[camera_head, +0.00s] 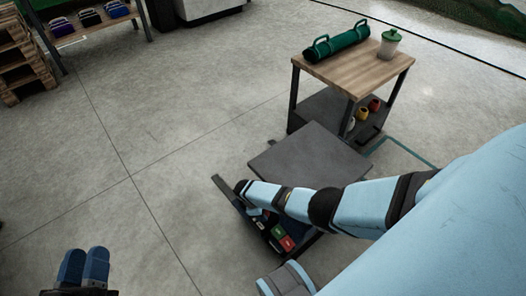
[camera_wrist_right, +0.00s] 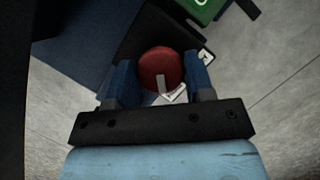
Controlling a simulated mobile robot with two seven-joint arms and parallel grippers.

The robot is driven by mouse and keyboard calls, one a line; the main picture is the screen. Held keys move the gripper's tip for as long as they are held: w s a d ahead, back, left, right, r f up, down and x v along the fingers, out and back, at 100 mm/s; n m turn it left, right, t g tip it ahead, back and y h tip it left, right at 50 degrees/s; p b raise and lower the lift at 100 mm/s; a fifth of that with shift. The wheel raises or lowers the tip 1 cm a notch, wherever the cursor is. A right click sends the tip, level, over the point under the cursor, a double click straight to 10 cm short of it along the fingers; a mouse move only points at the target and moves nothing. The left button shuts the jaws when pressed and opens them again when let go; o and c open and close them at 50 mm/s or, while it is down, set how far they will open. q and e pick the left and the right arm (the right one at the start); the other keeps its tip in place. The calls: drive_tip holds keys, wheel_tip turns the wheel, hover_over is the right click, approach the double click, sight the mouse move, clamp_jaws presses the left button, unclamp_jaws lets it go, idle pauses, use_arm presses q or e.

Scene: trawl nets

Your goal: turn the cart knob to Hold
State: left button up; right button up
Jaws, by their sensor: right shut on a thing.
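The cart (camera_head: 310,155) stands in the lower middle of the head view, with a dark flat top. Its control panel (camera_head: 291,232) with a green and a red patch shows partly behind my right arm. In the right wrist view a round red knob (camera_wrist_right: 160,66) with a pale pointer mark sits between the blue fingers of my right gripper (camera_wrist_right: 159,80), which is shut on it. A white label shows beside the knob, but I cannot read it. In the head view my right gripper is mostly hidden by its arm. My left gripper (camera_head: 84,268) is at the lower left, away from the cart.
A wooden-topped table (camera_head: 355,70) behind the cart holds a green roll (camera_head: 336,43) and a lidded cup (camera_head: 389,44). Small coloured items sit on its lower shelf. A shelf (camera_head: 95,22) and pallets (camera_head: 22,60) stand at the upper left. The floor at left is clear.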

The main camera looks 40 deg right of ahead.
use_arm(q)
drive_tip(key=shift+r, duration=0.1)
idle(0.4)
use_arm(e)
drive_tip(key=o, duration=0.9)
drive_tip(key=shift+w+a+r+p, duration=0.1)
drive_tip(key=shift+r+p, duration=0.25)
drive_tip(key=shift+r, duration=0.05)
drive_tip(key=p+v, duration=0.3)
drive_tip(key=v, duration=0.2)
drive_tip(key=shift+r, duration=0.1)
use_arm(q)
drive_tip(key=a+f+y+p, duration=0.1)
drive_tip(key=a+f+g+y+p, duration=0.2)
drive_tip(key=f, duration=0.1)
drive_tip(key=shift+s+a+f+p, duration=0.1)
drive_tip(key=shift+s+a+p, duration=0.15)
drive_tip(key=shift+p, duration=0.1)
use_arm(e)
drive_tip(key=v, duration=0.7)
drive_tip(key=shift+r, duration=0.35)
